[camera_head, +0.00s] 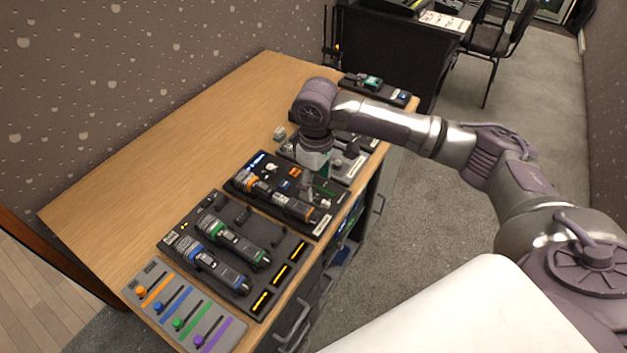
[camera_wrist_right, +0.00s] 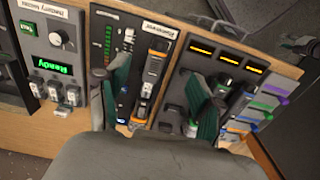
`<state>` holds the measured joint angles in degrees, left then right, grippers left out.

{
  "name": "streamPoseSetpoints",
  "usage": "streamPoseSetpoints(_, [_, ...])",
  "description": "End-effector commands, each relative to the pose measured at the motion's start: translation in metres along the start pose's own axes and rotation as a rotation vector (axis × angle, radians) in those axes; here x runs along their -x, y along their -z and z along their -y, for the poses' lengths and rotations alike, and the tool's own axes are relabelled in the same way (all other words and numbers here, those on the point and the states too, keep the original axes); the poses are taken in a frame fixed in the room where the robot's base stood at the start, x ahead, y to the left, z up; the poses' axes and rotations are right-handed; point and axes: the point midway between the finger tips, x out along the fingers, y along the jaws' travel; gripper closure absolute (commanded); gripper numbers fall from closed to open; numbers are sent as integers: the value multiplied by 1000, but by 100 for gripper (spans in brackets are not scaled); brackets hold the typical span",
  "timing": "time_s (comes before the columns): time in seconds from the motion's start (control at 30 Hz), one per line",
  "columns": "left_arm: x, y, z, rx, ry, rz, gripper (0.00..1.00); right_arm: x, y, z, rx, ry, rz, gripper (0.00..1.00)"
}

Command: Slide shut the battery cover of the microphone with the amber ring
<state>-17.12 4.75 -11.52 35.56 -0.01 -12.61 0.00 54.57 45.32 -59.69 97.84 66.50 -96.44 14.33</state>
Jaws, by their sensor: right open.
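The microphone with the amber ring (camera_head: 272,196) lies in a dark tray (camera_head: 262,160) near the front edge of the wooden desk. It also shows in the right wrist view (camera_wrist_right: 152,78), with orange bands along its body. The position of its battery cover is too small to tell. My right gripper (camera_head: 318,182) is above the handle-end side of this tray, fingers pointing down. In the right wrist view its two green-padded fingers (camera_wrist_right: 160,88) stand apart, one on either side of the microphone in the picture, with no grip on it. My left gripper is out of view.
A neighbouring dark tray holds a green-ringed microphone (camera_head: 234,241) and a blue-ringed microphone (camera_head: 211,264). A fader panel (camera_head: 150,270) lies at the near end. A panel with a green "Ready" display (camera_wrist_right: 52,68) stands on the other side. The desk's wall side (camera_head: 150,170) is bare.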

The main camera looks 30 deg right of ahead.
Motion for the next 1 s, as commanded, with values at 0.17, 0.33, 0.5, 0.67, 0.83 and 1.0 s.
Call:
streamPoseSetpoints(0.17, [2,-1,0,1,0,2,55,-24,-1,1,2,2,5,33])
streamPoseSetpoints(0.33, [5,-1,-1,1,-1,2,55,-58,-1,2,1,2,4,33])
streamPoseSetpoints(0.5, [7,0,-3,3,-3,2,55,-91,-1,1,2,1,3,33])
streamPoseSetpoints(0.67, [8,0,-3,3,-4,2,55,-116,0,2,2,2,1,33])
streamPoseSetpoints(0.83, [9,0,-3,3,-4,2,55,-131,0,2,4,1,0,33])
streamPoseSetpoints(1.0, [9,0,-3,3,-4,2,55,-135,0,1,4,0,-1,33])
